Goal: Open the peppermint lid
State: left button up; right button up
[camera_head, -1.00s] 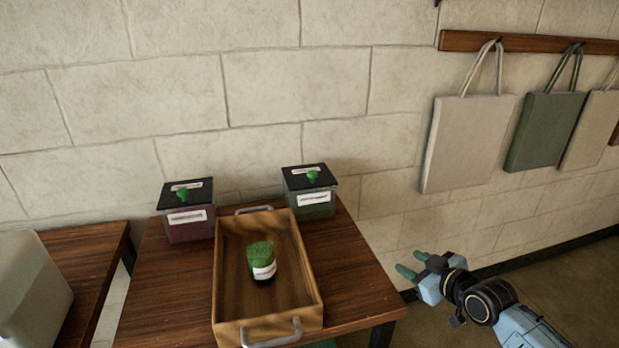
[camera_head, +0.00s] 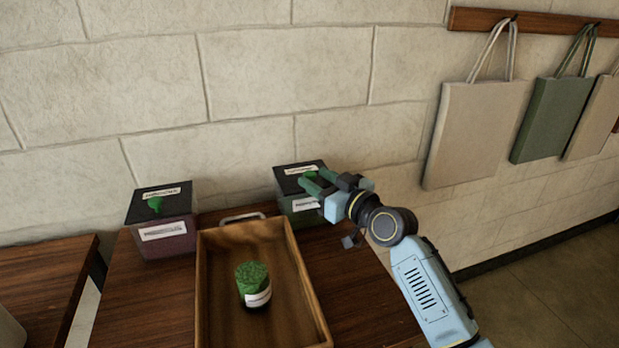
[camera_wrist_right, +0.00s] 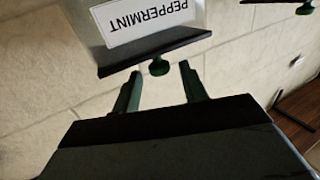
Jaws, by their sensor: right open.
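The peppermint box is the right one of two small dark-lidded boxes at the back of the table. In the right wrist view its white label reads PEPPERMINT upside down (camera_wrist_right: 150,20). Its black lid (camera_head: 290,167) lies on the box, with a green knob (camera_wrist_right: 158,66) on it. My right gripper (camera_head: 311,180) is at this lid, open, partly covering the box in the head view. In the wrist view the knob appears between and just beyond the two green fingertips (camera_wrist_right: 160,72); contact cannot be told. My left gripper is not in view.
A wooden tray (camera_head: 211,290) with a green-topped jar (camera_head: 253,285) stands in front. The other box (camera_head: 165,235), with a purplish body, a black lid and a green knob, is at the back left. The stone wall is close behind; bags (camera_head: 470,135) hang right.

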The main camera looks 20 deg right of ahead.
aim_at(313, 177)
jog(key=shift+x, duration=1.65)
grip_shut()
